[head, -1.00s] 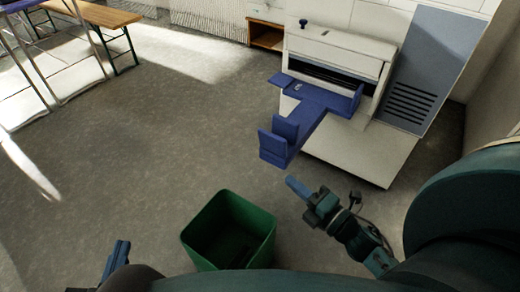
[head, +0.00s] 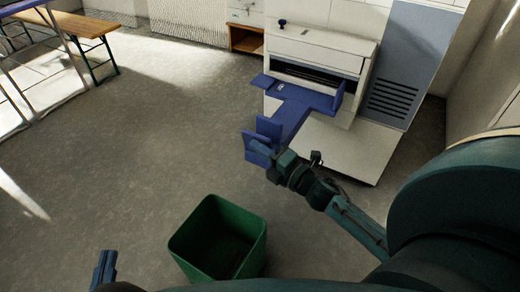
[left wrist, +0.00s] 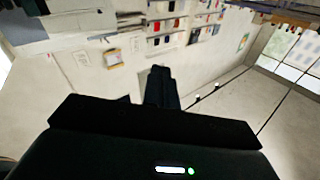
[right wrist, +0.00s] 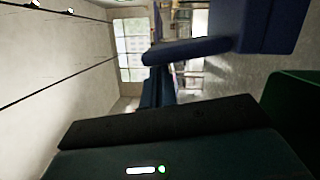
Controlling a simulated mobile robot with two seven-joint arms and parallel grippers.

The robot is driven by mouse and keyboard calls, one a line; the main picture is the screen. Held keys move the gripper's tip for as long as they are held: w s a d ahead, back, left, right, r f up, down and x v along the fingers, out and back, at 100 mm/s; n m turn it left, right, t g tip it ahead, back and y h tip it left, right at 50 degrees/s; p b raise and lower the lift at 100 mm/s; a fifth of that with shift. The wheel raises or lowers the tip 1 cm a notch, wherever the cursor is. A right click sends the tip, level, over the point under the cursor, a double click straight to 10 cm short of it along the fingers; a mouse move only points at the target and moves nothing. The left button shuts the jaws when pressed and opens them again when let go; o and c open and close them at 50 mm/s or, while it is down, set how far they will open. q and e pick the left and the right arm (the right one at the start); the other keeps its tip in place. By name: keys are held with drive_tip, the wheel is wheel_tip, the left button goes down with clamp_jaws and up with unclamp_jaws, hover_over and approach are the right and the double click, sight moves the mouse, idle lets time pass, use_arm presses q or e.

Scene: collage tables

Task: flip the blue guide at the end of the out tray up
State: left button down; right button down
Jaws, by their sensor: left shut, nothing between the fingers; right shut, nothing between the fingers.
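The blue out tray (head: 308,97) sticks out from the front of a white machine (head: 322,50). At its near end are upright blue plates forming the blue guide (head: 268,126), partly hidden by my right gripper. My right gripper (head: 256,146) is shut and empty, with its fingertips at the tray's end; I cannot tell whether they touch. In the right wrist view a blue plate (right wrist: 190,50) lies just beyond the shut fingers, with a larger blue part (right wrist: 272,25) at upper right. My left gripper (head: 105,262) is shut and empty at lower left, far from the tray.
An open green bin (head: 218,240) stands on the floor below the tray's end, between my grippers. A pale panel (head: 335,145) lies below and right of the tray. A grey vented cabinet (head: 408,70) stands to the right.

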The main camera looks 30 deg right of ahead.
drive_tip(key=p, duration=0.1)
drive_tip(key=r+m+p, duration=0.1)
drive_tip(key=shift+w+d+p, duration=0.2)
drive_tip(key=shift+d+p, duration=0.1)
drive_tip(key=shift+w+d+m+g+p, duration=0.15)
drive_tip(key=shift+d+m+g+p, duration=0.15)
drive_tip(key=shift+m+p, duration=0.4)
use_arm(q)
drive_tip(key=n+g+y, duration=0.1)
drive_tip(key=a+g+y, duration=0.1)
drive_tip(key=shift+a+f+n+g, duration=0.15)
drive_tip(key=shift+a+n+g, duration=0.15)
drive_tip(key=shift+n, duration=0.1)
use_arm(e)
drive_tip(key=shift+f, duration=0.15)
